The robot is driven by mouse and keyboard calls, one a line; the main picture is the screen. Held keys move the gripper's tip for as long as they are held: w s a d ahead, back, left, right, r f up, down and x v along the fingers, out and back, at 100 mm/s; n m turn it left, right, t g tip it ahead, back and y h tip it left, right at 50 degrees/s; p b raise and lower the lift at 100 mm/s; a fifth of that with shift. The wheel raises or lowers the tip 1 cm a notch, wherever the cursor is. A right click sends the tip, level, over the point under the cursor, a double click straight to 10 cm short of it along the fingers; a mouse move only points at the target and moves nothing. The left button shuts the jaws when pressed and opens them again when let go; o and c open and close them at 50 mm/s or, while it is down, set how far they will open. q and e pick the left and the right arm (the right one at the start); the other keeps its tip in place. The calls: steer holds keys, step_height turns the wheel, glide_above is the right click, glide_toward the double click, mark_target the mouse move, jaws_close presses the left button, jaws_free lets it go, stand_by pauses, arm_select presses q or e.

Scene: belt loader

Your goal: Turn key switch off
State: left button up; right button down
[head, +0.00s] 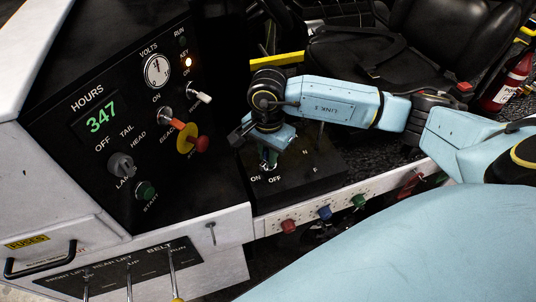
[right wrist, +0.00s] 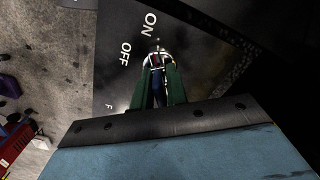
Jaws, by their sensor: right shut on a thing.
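The key switch (head: 269,166) is on the black side console, just behind the white "ON" and "OFF" labels in the head view. My right gripper (head: 268,157) points down onto it from above. In the right wrist view, its two green fingers (right wrist: 157,72) are shut on the small metallic key (right wrist: 155,59), beside the "ON" and "OFF" lettering. The fingers hide much of the key, so I cannot tell which label it points to. My left gripper is not in view.
The dash (head: 85,130) on the left carries an hours display reading 347, a volts gauge (head: 157,71), and a red knob (head: 202,144) on a yellow collar near my gripper. Coloured buttons (head: 325,212) line the white strip in front. A black seat (head: 400,45) stands behind my arm.

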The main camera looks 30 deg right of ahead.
steer(key=shift+n+b, duration=1.6)
steer(key=shift+b, duration=0.15)
steer(key=shift+n+b, duration=1.2)
steer(key=shift+b, duration=0.05)
steer(key=shift+n+b, duration=0.45)
steer(key=shift+n, duration=0.05)
steer(key=shift+n+b, duration=1.2)
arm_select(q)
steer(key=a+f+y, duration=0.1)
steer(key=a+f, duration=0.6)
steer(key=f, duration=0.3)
arm_select(e)
steer(key=shift+n+b, duration=0.7)
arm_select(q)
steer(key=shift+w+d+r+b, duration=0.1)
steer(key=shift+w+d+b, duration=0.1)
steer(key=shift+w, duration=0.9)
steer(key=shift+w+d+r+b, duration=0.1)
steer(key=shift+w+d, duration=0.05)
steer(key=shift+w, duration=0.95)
arm_select(e)
steer(key=shift+r+n, duration=0.1)
steer(key=shift+n, duration=0.3)
